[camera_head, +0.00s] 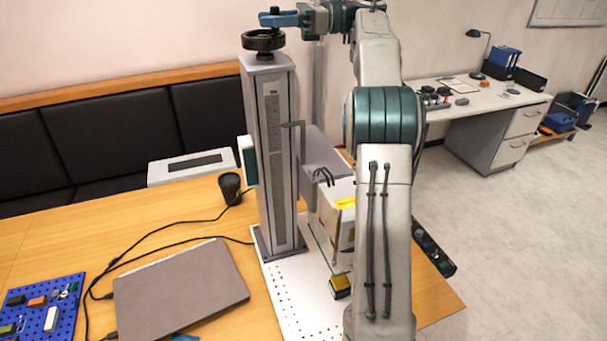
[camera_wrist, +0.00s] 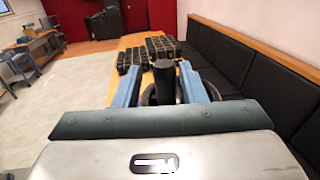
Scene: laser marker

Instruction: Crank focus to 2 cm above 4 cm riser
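The laser marker's grey column (camera_head: 275,150) stands on a white perforated base plate (camera_head: 300,300), with a scale (camera_head: 272,118) on its face and a pointer (camera_head: 292,124) beside it. The black crank wheel (camera_head: 263,40) is on top, with an upright handle (camera_wrist: 164,82). My gripper (camera_head: 284,18) is at this handle. In the wrist view, its blue fingers stand apart on either side of the handle, with a gap visible at left; contact at right is unclear. A yellow-and-black block (camera_head: 340,287) sits on the plate, partly hidden by my arm. The riser's identity is unclear.
The carriage with a pale box (camera_head: 337,215) is beside the column, partly behind my arm. A laptop (camera_head: 180,288), cables, a black cup (camera_head: 230,187) and a blue pegboard (camera_head: 42,310) lie left. A black control strip (camera_head: 433,248) is right.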

